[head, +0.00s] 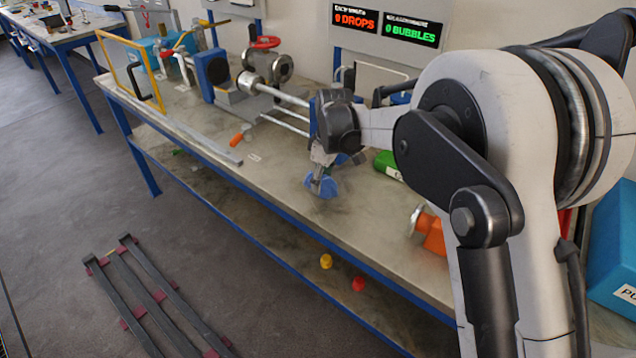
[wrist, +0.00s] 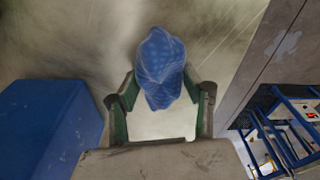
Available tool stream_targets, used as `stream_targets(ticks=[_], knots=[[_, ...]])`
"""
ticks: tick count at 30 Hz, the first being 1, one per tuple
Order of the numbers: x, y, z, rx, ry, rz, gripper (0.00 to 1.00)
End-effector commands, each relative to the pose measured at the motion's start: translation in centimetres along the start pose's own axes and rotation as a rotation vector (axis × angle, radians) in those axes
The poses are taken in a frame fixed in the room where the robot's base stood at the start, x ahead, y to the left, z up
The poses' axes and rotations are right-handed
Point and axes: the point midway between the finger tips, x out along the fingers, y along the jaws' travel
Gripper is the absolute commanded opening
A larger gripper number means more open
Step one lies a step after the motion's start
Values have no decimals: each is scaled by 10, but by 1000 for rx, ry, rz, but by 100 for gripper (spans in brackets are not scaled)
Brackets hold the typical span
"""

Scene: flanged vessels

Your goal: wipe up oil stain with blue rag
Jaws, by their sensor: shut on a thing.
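The blue rag (head: 324,188) is bunched in my gripper (head: 322,176), low over the front part of the workbench (head: 275,168). In the wrist view the rag (wrist: 160,62) bulges up between the two fingers of my gripper (wrist: 160,85). The fingers are shut on it. I cannot tell whether the rag touches the bench top. Dull dark smears (wrist: 50,48) show on the bench top in the wrist view, but no oil stain stands out clearly. Any stain under the rag is hidden.
A green object (head: 385,164) lies close right of my gripper. An orange object (head: 434,238) sits further right near the front edge. Left are a small orange item (head: 237,139) and flanged pipework (head: 283,66). A blue block (wrist: 45,128) shows left in the wrist view.

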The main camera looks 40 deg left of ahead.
Motion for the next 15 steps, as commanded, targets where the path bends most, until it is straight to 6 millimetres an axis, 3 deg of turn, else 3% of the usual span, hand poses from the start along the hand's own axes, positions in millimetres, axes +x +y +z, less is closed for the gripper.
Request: stream_targets(ticks=[15], knots=[[-1,49,12,5,0,1,18]])
